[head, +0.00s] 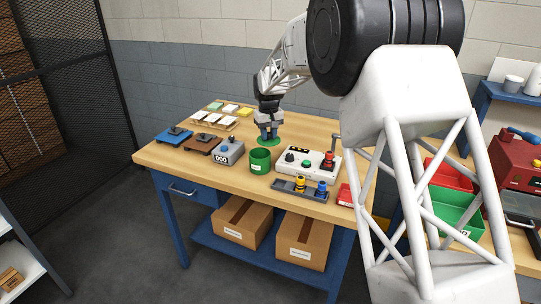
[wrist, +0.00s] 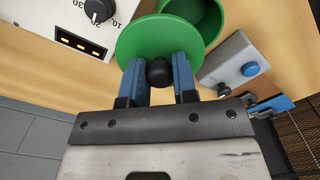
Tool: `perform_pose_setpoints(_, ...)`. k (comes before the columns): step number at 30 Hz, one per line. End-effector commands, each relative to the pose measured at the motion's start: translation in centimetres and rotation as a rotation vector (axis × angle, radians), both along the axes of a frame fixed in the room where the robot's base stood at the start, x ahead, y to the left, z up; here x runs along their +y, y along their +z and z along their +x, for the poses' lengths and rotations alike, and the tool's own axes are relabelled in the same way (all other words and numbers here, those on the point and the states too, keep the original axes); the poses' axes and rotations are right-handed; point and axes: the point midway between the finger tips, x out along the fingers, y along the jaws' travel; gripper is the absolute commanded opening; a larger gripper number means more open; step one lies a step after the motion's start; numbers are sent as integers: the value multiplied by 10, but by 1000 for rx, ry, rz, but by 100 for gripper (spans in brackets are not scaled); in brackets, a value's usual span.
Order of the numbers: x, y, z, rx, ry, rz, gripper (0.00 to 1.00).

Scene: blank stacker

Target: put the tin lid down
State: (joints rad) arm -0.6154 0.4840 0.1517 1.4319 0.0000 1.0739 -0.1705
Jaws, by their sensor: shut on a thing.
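The tin lid (wrist: 158,42) is a flat green disc with a round black knob, below my gripper (wrist: 159,75) in the wrist view. My gripper's blue fingers are shut on the knob. In the head view my gripper (head: 268,136) is above the workbench, behind the green tin, and the lid (head: 269,142) shows as a thin green disc under the fingers. The green tin (head: 260,162) stands open on the bench; its open mouth also shows in the wrist view (wrist: 199,14), partly covered by the lid. I cannot tell whether the lid touches the bench.
A white control box (head: 307,161) with a dial is right of the tin. A grey counter box (head: 228,152) is left of it. A tray (head: 305,190) with yellow and blue parts lies in front. A card rack (head: 215,121) stands behind left. Bare wood (head: 180,159) is at the left front.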

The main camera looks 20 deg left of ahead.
Motion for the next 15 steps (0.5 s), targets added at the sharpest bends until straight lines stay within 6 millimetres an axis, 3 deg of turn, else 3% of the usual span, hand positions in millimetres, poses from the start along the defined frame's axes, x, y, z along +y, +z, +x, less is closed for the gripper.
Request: perform_pose_setpoints(15, 25, -14, 72, 0, -1, 0, 4)
